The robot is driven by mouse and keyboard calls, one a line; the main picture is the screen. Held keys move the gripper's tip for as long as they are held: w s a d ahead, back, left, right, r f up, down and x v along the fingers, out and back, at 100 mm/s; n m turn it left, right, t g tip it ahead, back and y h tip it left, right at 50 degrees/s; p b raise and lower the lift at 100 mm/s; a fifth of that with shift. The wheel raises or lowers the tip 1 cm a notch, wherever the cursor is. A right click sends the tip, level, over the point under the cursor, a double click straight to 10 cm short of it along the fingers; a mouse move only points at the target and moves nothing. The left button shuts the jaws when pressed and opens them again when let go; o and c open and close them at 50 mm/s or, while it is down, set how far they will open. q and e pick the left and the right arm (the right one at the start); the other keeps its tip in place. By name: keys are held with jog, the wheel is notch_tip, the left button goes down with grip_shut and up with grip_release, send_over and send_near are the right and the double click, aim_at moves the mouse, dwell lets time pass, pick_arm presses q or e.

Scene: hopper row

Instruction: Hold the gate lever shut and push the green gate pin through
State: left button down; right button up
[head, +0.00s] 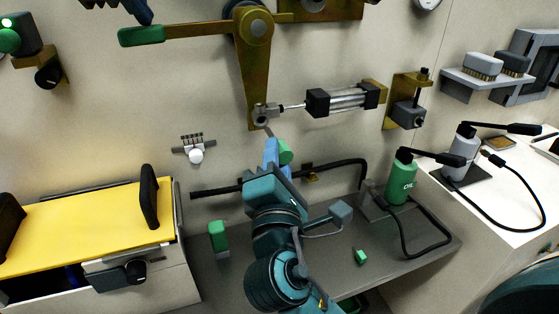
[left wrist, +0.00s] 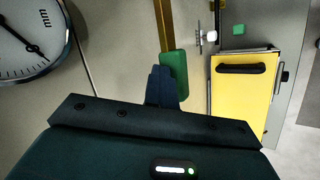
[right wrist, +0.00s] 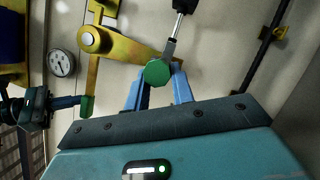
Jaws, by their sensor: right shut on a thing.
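The gate lever is a brass bell crank (head: 252,65) on the wall with a green handle (head: 142,36) pointing left. Its lower arm ends beside a grey clevis (head: 264,112) on a cylinder rod. My left gripper (head: 143,17) has its fingers together just above the green handle; the handle also shows in the left wrist view (left wrist: 174,74). Whether they touch is unclear. My right gripper (right wrist: 159,80) is shut on the green gate pin (right wrist: 157,73), just below the clevis; the pin also shows in the head view (head: 286,152). How far the pin's tip reaches is unclear.
A cylinder (head: 345,98) runs right from the clevis. A small white wall fitting (head: 195,155) is at left. A yellow-topped unit (head: 75,225) stands left.

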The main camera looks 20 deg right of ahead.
jog(key=shift+w, duration=0.5)
jog(key=shift+w, duration=0.25)
dwell(0.7)
jog(key=shift+w, duration=0.85)
jog(key=shift+w, duration=0.15)
dwell(0.6)
jog(key=shift+w, duration=0.95)
jog(key=shift+w, duration=0.25)
dwell(0.4)
jog(key=shift+w, duration=0.75)
jog(key=shift+w, duration=0.2)
dwell(0.5)
